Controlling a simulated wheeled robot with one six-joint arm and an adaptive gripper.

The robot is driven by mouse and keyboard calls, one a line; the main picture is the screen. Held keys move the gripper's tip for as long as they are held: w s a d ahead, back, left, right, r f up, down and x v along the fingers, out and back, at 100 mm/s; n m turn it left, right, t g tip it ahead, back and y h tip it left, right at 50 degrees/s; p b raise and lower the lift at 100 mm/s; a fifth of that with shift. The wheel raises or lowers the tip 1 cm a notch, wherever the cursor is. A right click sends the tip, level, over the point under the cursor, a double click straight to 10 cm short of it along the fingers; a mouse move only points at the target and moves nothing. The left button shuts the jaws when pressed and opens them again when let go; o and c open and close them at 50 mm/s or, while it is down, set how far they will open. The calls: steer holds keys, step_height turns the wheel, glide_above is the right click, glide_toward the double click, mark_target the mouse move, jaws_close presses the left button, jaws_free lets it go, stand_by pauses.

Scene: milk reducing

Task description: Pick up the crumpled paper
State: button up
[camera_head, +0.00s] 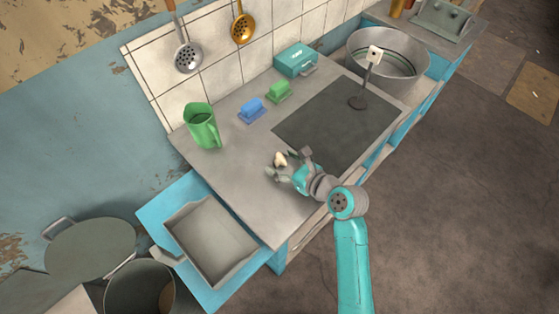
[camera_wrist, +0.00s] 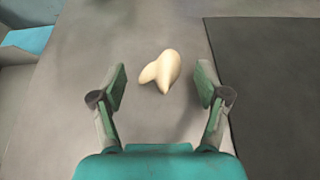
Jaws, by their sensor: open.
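A small cream-coloured lumpy piece, which looks like the crumpled paper (camera_head: 280,159), lies on the grey countertop (camera_head: 225,165) left of the dark panel. In the wrist view the crumpled paper (camera_wrist: 162,71) sits between the lines of the two fingers, slightly beyond their tips. My gripper (camera_head: 288,162) is open and empty, low over the counter; it also shows in the wrist view (camera_wrist: 160,88) with its fingers wide apart on either side of the paper. I cannot tell its exact height over the counter.
A green jug (camera_head: 202,126), a blue block-like item (camera_head: 251,110), a green one (camera_head: 278,92) and a teal box (camera_head: 296,60) stand toward the wall. A dark panel (camera_head: 335,115) lies right. An open drawer (camera_head: 212,240) juts out at the lower left.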

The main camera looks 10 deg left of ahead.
mark_target(280, 158)
steer(key=shift+x, duration=0.8)
steer(key=shift+c, duration=0.3)
steer(key=c, duration=0.8)
steer(key=shift+o, duration=0.2)
step_height(280, 158, up, 10)
steer(key=shift+d, duration=0.1)
